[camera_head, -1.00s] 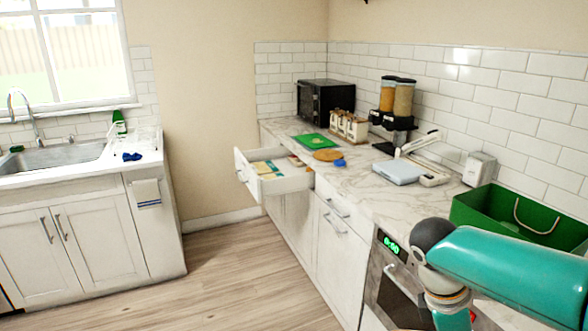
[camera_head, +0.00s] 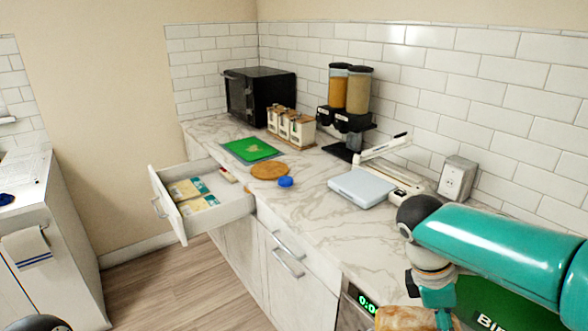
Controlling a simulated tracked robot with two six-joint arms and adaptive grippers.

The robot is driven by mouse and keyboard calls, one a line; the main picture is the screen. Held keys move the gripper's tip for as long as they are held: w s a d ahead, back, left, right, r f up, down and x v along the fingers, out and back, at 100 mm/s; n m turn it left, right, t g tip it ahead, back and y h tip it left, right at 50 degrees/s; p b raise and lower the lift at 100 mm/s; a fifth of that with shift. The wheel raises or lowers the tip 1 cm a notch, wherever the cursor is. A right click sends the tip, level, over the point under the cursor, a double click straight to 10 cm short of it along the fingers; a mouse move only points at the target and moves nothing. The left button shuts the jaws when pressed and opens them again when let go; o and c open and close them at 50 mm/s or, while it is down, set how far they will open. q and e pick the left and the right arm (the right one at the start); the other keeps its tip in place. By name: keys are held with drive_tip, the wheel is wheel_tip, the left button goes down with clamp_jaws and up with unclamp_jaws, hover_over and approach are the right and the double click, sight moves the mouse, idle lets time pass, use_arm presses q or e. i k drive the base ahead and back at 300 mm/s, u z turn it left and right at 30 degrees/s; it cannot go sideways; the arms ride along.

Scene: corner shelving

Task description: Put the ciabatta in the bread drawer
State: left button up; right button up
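A tan, crusty loaf that looks like the ciabatta (camera_head: 400,319) shows at the bottom edge, partly cut off. The end of my teal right arm reaches down beside it; the fingers are mostly out of frame, so I cannot tell whether they grip it. A white drawer (camera_head: 241,207) stands pulled out at the far end of the counter. It holds several yellow and teal packets (camera_head: 188,189) toward its front and a small item farther back. My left gripper is not in view.
On the marble counter (camera_head: 320,222) are a green mat (camera_head: 249,150), a round board (camera_head: 270,171), a blue lid (camera_head: 285,182), a scale (camera_head: 361,187), jars (camera_head: 291,128), a black microwave (camera_head: 257,96) and dispensers (camera_head: 348,110). A green box (camera_head: 500,305) is at bottom right. Floor before the drawer is clear.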

sight(212, 186)
drive_tip(key=u, duration=0.1)
drive_tip(key=i, duration=1.3)
drive_tip(key=u, duration=0.8)
drive_tip(key=i, duration=1.5)
drive_tip(key=u, duration=0.6)
